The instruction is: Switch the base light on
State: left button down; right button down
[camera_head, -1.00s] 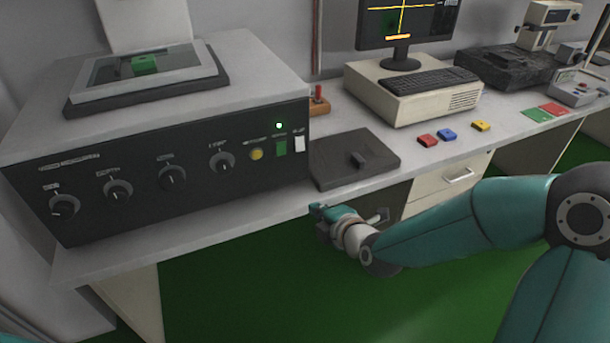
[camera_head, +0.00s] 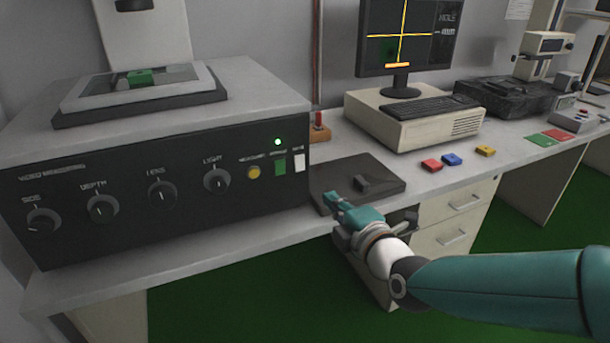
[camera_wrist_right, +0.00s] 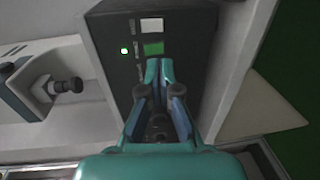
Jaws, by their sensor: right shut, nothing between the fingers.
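The dark front panel (camera_head: 130,197) of a grey measuring machine carries several knobs, a yellow button (camera_head: 253,172), a green switch (camera_head: 280,167) and a white switch (camera_head: 299,163) at its right end. The small label above the white switch is hard to read. A green lamp (camera_head: 278,142) glows above the green switch. My right gripper (camera_head: 331,200) is shut and empty, in front of the panel and to the lower right of the switches. In the right wrist view its fingertips (camera_wrist_right: 160,66) point toward the green switch (camera_wrist_right: 153,48), with the white switch (camera_wrist_right: 152,25) beyond it.
A dark flat plate (camera_head: 375,178) with a small block lies on the table right of the machine, close to my gripper. A red-handled joystick (camera_head: 319,128), a computer (camera_head: 410,122) and coloured blocks stand farther right. The table's front edge runs beneath my right arm.

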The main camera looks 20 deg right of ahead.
jog(key=w, duration=0.4)
jog(key=w+f, duration=0.1)
jog(key=w, duration=0.8)
jog(key=shift+w+a+f, duration=0.1)
jog(key=shift+w+f, duration=0.1)
jog(key=shift+f, duration=0.15)
jog(key=b, duration=0.1)
jog(key=f+b, duration=0.1)
jog(key=b, duration=0.1)
jog(key=shift+w+t, duration=0.2)
jog(key=shift+t, duration=0.1)
jog(key=shift+r+p, duration=0.4)
jog(key=shift+p, duration=0.1)
jog(key=shift+s+a+f+b, duration=0.1)
jog(key=shift+s+f+b, duration=0.1)
jog(key=shift+s+b, duration=0.15)
jog(key=b, duration=0.1)
send_near(301, 170)
jog(key=s+f, duration=0.2)
jog(key=s, duration=0.4)
jog(key=shift+s+f, duration=0.1)
jog(key=shift+f, duration=0.05)
